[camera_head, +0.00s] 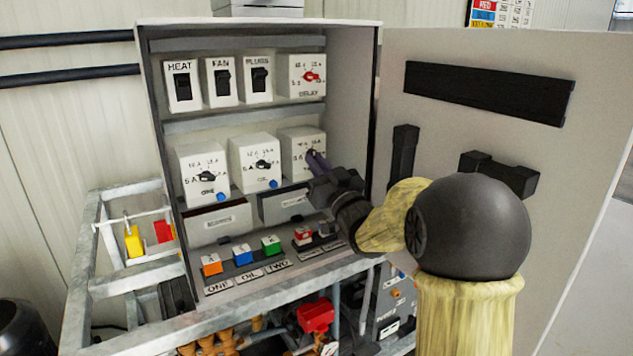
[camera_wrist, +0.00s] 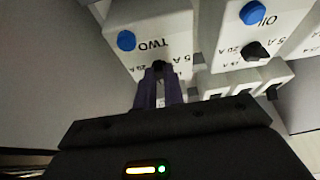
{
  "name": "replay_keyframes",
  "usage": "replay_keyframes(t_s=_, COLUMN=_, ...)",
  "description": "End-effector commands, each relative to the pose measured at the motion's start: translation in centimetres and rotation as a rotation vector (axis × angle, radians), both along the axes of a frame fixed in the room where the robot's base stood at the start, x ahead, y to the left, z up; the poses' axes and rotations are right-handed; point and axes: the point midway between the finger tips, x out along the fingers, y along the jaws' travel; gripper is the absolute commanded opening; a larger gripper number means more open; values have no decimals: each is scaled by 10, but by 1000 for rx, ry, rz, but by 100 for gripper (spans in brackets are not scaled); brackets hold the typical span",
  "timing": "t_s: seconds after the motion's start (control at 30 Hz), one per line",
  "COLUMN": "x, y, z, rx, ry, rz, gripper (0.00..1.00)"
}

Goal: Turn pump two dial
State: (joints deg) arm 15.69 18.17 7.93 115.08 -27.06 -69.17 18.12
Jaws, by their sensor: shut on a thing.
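The pump two box (camera_head: 291,141) is the white box at the right end of the middle row in the head view. In the wrist view the box (camera_wrist: 165,22) appears upside down, with the label TWO and a blue button (camera_wrist: 126,41). My gripper (camera_head: 314,156) reaches it from the right. In the wrist view the purple fingers of my gripper (camera_wrist: 160,75) are shut on the black pump two dial (camera_wrist: 159,66). Only a little of the dial shows between the fingertips. Its exact pointing angle is hidden.
The OIL box (camera_head: 254,163) and ONE box (camera_head: 202,175) stand to the left. Switch boxes and the red DELAY dial (camera_head: 311,77) sit above. Coloured buttons (camera_head: 242,254) line the shelf below. The open cabinet door (camera_head: 480,55) stands right, behind my arm.

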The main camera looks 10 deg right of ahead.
Motion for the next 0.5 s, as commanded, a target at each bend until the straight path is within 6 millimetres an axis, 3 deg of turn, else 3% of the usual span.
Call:
replay_keyframes(t_s=0.03, x=0, y=-1, z=-6, rx=-41, ry=-18, rz=-1, gripper=0)
replay_keyframes(t_s=0.5, x=1, y=-4, z=-1, rx=-355, ry=-116, rz=0, gripper=0)
